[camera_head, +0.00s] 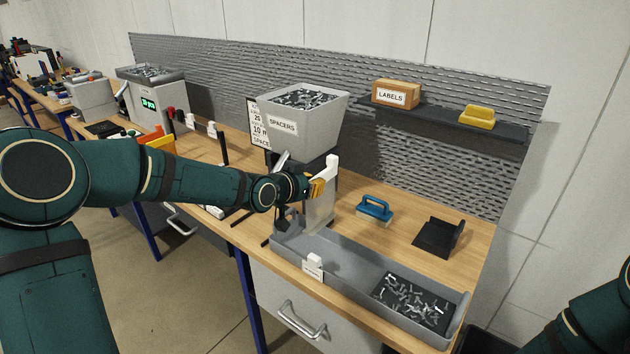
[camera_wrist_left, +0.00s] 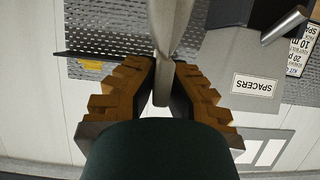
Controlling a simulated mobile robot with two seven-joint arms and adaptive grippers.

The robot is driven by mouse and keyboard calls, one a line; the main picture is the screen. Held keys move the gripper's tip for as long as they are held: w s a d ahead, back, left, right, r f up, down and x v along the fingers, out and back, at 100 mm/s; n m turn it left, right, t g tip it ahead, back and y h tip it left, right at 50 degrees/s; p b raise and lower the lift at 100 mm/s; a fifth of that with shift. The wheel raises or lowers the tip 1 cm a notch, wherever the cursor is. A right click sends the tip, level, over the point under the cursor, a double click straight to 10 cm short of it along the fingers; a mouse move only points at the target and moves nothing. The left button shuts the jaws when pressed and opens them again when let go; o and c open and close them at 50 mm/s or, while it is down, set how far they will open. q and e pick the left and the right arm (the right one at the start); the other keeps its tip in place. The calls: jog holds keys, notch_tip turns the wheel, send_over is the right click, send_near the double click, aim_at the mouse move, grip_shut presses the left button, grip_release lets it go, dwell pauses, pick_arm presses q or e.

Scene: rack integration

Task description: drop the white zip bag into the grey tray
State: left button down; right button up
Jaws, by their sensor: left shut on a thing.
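The white zip bag (camera_head: 319,212) hangs upright from my left gripper (camera_head: 325,186), its pale top edge showing above the fingers. It hangs over the left end of the grey tray (camera_head: 345,262); I cannot tell whether its bottom touches the tray. In the left wrist view, the bag (camera_wrist_left: 163,85) shows as a thin pale strip pinched between the orange-brown fingertips of the left gripper (camera_wrist_left: 162,82). The tray stands along the bench's front edge, with a dark area of loose metal parts (camera_head: 412,303) at its right end. My right gripper is out of view.
A grey bin labelled SPACERS (camera_head: 302,122) stands behind my left gripper. A blue-handled tool (camera_head: 375,208) and a black holder (camera_head: 438,238) lie behind the tray. A shelf carries a LABELS box (camera_head: 396,93) and a yellow block (camera_head: 477,117).

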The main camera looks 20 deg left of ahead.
aim_at(313, 200)
pick_arm(q)
jog(key=shift+w+f+b, duration=0.15)
jog(key=shift+f+b, duration=1.25)
jog(key=shift+f, duration=1.15)
jog(key=c, duration=1.1)
grip_release()
jog(key=shift+o, duration=0.2)
jog(key=v, duration=1.2)
jog(key=shift+d, duration=0.1)
